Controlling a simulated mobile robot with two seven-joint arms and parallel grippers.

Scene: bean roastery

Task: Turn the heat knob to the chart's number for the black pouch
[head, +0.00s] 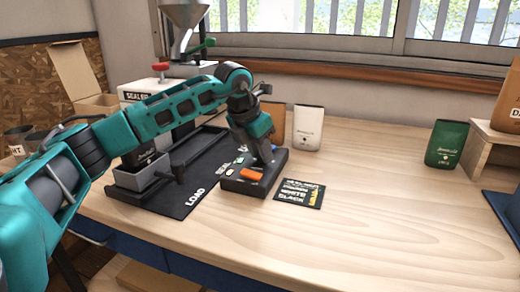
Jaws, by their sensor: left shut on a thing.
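My left gripper (263,160) points down at the dark control box (232,185) and is shut on what appears to be the heat knob, which its fingers hide. I cannot read the knob's setting. The box has an orange switch (251,175) and small coloured marks on top. The chart (298,194) is a black card lying flat on the table to the right of the box. Rows for white and black can be made out, but their yellow numbers are too small to read.
A white pouch (308,128) stands behind the box, and a green pouch (446,143) stands at the right beside a wooden stand (484,148). A sealer machine (140,93) with a metal funnel is at the back left. The table's right front is clear.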

